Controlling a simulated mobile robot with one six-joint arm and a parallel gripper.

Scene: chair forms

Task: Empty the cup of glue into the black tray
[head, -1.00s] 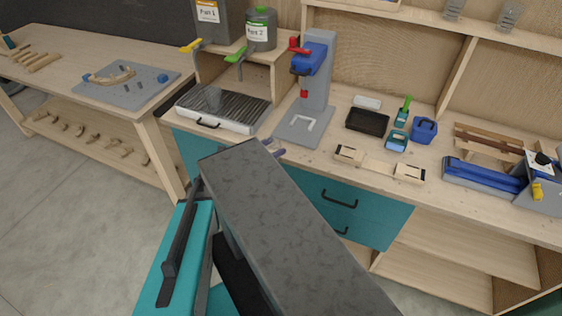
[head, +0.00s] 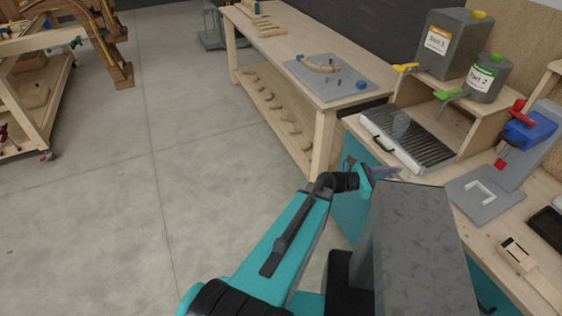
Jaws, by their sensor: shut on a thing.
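The black tray (head: 549,229) lies on the bench at the right edge, partly cut off.
Two dispensers, Part 1 (head: 446,50) and Part 2 (head: 486,82), stand above the drip tray. A blue press (head: 526,131) on a grey base is to the right. Another table (head: 290,42) stands behind left. The floor at left is open.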

